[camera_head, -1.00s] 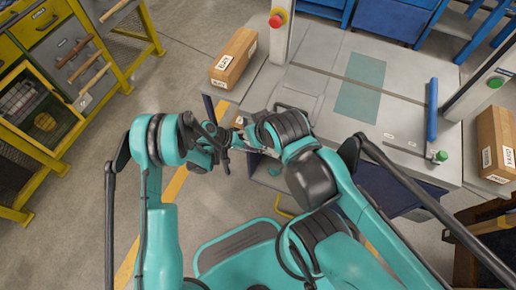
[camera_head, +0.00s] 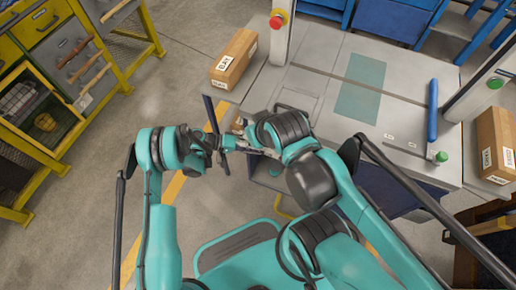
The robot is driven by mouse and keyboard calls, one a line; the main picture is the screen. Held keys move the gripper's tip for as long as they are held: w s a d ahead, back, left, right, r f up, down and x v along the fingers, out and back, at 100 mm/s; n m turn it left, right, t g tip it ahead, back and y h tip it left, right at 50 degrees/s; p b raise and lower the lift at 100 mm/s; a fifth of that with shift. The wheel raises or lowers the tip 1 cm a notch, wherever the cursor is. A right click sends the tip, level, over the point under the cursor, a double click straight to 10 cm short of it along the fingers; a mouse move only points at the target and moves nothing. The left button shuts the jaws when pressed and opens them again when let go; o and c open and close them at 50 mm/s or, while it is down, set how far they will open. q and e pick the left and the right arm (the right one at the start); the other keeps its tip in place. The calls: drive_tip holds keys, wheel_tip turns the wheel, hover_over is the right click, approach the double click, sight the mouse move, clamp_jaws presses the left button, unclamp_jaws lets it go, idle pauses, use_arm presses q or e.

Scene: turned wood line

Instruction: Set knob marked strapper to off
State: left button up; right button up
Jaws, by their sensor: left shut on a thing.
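No knob with a readable strapper mark shows; the front of the grey machine table (camera_head: 310,92) is partly hidden by my arms. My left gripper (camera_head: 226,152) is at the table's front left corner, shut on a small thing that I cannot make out. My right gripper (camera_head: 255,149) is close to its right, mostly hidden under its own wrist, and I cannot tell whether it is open. A green-topped knob (camera_head: 441,157) stands at the right front of the table, well away from both grippers. Two small white labels lie to its left, too small to read.
A labelled cardboard box (camera_head: 233,58) lies on the table's left part, another (camera_head: 494,145) at the far right. A red stop button (camera_head: 278,18) sits on a post. A blue bar (camera_head: 432,110) is at right. A yellow-framed tool bench (camera_head: 60,75) stands left, with clear floor between.

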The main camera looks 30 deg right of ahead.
idle(0.3)
use_arm(q)
drive_tip(key=o, duration=1.2)
drive_tip(key=shift+c, duration=0.2)
drive_tip(key=v, duration=1.2)
drive_tip(key=shift+w+f, duration=0.15)
drive_tip(key=shift+f, duration=0.05)
